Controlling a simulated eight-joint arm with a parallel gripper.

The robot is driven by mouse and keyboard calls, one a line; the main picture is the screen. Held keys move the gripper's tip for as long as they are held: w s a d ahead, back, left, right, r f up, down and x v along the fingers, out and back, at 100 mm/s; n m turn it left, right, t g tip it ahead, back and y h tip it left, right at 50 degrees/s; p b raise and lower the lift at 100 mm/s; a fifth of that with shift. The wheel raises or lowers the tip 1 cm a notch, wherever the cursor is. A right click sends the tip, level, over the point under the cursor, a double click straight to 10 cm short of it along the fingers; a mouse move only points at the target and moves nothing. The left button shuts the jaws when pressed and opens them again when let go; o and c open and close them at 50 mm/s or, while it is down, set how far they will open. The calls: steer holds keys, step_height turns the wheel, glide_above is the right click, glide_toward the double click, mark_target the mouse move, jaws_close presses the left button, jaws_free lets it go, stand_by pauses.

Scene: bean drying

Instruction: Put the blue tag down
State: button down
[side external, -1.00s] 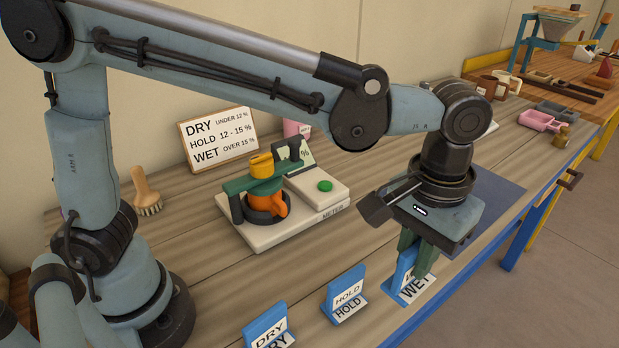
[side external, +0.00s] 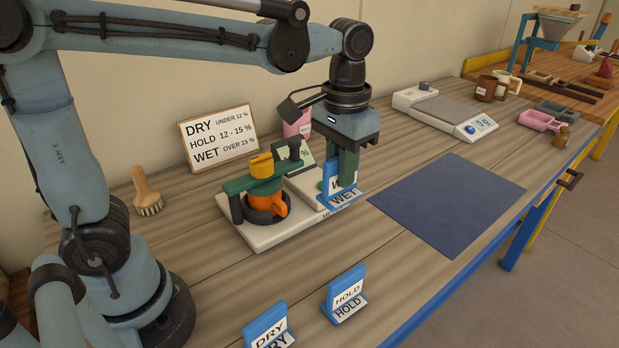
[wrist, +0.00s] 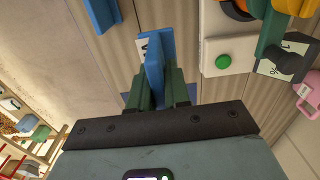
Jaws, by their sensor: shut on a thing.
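A blue tag reading WET (side external: 341,196) is gripped in my gripper (side external: 347,178). In the side view it is held upright in front of the meter's (side external: 325,190) right end; I cannot tell how far it is above the bench. In the wrist view the blue tag (wrist: 154,62) stands between the green fingers (wrist: 160,90), which are shut on it. Two more blue tags, HOLD (side external: 344,294) and DRY (side external: 266,328), stand at the bench's front edge.
A dark blue mat (side external: 450,205) lies empty to the right. The meter holds an orange cup (side external: 268,204). A sign board (side external: 218,139), a brush (side external: 147,192), a pink container (side external: 297,126) and a scale (side external: 445,110) stand farther back. The bench is clear between the mat and the HOLD tag.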

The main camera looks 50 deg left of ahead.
steer(key=s+a+r, duration=0.1)
steer(key=s+a, duration=0.1)
steer(key=a, duration=0.5)
steer(key=d+f, duration=0.2)
steer(key=d, duration=1)
steer(key=d+f, duration=0.2)
steer(key=d, duration=1)
steer(key=shift+s+d, duration=0.25)
steer(key=shift+d, duration=0.05)
steer(key=shift+w+a+f, duration=1.15)
steer(key=shift+w+f, duration=0.4)
steer(key=shift+f, duration=0.25)
steer(key=shift+w+a+f, duration=1.2)
steer(key=shift+w+f, duration=0.35)
steer(key=shift+f, duration=0.2)
steer(key=shift+w+a+f, duration=1.15)
steer(key=shift+w+f, duration=0.4)
steer(key=shift+f, duration=0.25)
